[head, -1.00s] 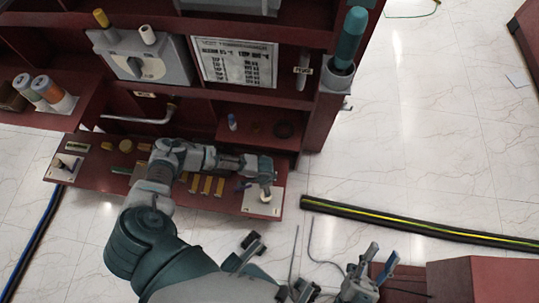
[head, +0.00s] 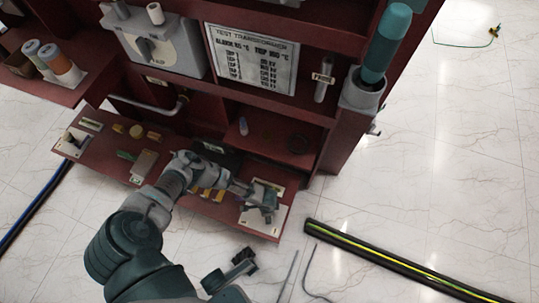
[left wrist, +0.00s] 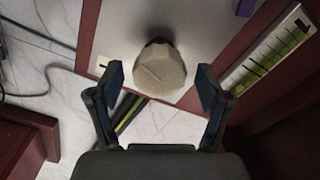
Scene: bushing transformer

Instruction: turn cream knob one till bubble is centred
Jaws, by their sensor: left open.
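A cream knob (left wrist: 160,70) with a faceted rim and a line across its face stands on a pale plate in the left wrist view. My left gripper (left wrist: 160,80) is open, with one finger on each side of the knob; contact is not visible. A green-yellow level strip (left wrist: 268,58) lies right of the knob; its bubble is not clear. In the head view my left gripper (head: 264,205) is over the white plate (head: 268,220) at the shelf's right end and hides the knob.
The red cabinet shelf (head: 100,153) carries several small parts left of my arm. A grey box with a dial (head: 155,45) and a printed sign (head: 253,57) are above. A black hose with a yellow stripe (head: 400,268) lies on the floor at right.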

